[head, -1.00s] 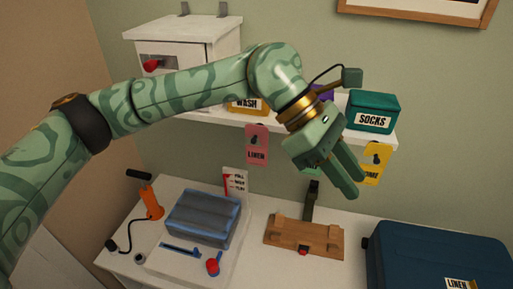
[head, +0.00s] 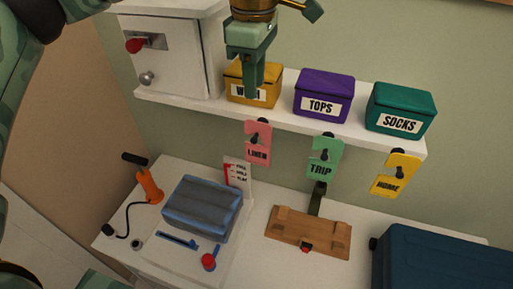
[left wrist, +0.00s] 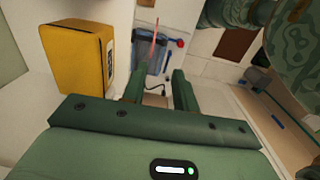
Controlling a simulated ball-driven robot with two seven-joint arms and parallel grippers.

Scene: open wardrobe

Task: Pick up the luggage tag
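Three tags hang on dark hooks below the shelf's front edge in the head view: a pink LINEN tag (head: 258,150), a green TRIP tag (head: 325,163) and a yellow HOME tag (head: 395,178). My left gripper (head: 254,90) points down in front of the yellow WASH box, above the pink tag and apart from it. In the left wrist view the fingers of my left gripper (left wrist: 157,84) stand apart with nothing between them. A thin pink edge, which looks like the pink tag (left wrist: 154,42), shows beyond the gap. My right gripper is not in view.
The white shelf (head: 190,100) carries a white cabinet (head: 172,60), the WASH box (head: 240,94), a purple TOPS box (head: 323,97) and a teal SOCKS box (head: 400,111). Below are a grey-blue case (head: 202,207), a wooden stand (head: 308,232) and a dark blue suitcase (head: 430,262).

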